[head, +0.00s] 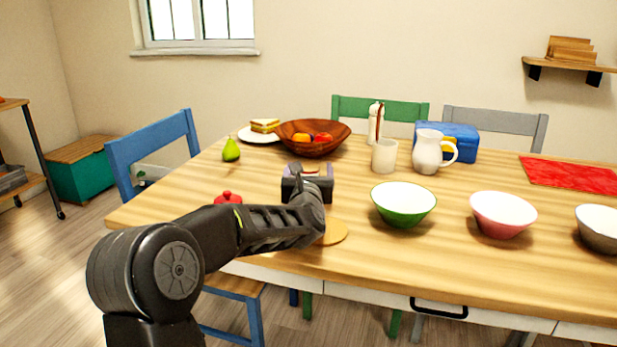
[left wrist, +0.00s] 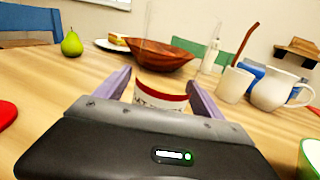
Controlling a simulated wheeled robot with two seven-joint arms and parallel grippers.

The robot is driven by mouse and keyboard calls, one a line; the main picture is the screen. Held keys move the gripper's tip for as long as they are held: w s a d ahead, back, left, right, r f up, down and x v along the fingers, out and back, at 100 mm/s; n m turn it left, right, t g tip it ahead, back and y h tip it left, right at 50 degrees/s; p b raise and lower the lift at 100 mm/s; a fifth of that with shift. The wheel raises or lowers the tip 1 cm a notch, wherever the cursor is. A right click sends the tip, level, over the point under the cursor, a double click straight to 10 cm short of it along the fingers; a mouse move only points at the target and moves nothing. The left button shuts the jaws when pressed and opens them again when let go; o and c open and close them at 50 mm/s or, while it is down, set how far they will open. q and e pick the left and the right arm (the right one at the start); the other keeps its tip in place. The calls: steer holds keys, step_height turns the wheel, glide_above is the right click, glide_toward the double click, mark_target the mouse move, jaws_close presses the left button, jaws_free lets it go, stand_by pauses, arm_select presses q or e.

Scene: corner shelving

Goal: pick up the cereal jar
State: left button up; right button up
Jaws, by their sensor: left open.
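My left gripper (head: 307,178) reaches over the near left part of the table, and its open fingers also show in the left wrist view (left wrist: 159,82). Between the fingers is a white-labelled, red-banded object (left wrist: 160,93), apparently the cereal jar, with faint clear outlines above it. Part of it shows past my gripper in the head view (head: 311,169). Its lower part is hidden by the gripper body. I cannot tell whether the fingers touch it. My right gripper is not in view.
A wooden fruit bowl (head: 313,146) stands behind the gripper, a green pear (head: 231,149) to its left. A red-topped item (head: 228,198) and a round wooden board (head: 335,232) lie near the arm. A green bowl (head: 404,205), white cup (head: 384,156) and pitcher (head: 428,152) stand right.

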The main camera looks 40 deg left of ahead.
arm_select(q)
steer(key=shift+c, duration=0.6)
jaws_close()
stand_by(0.6)
